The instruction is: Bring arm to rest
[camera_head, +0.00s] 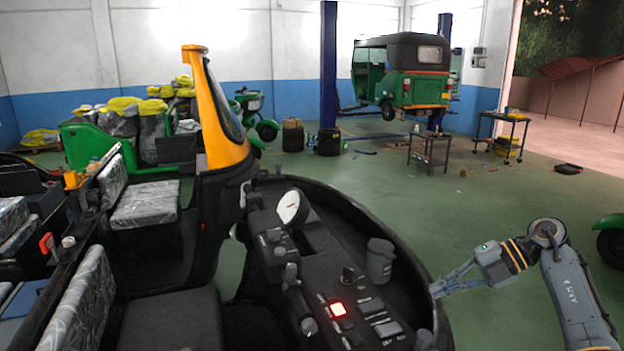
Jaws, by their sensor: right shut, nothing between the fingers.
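My right arm comes in from the lower right, and its grey forearm bends at a round joint. My right gripper (437,291) points left, and its fingers are shut with nothing between them. Its fingertips are close to the right outer edge of the black control console (345,210); I cannot tell whether they touch it. My left gripper is not in view.
The console carries a lit red button (337,309), a cup-like holder (379,260) and a round white dial (291,206). A green rickshaw (411,85) hangs on a blue-post lift. Two carts stand at the right back. Green floor (480,215) is open beyond the console.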

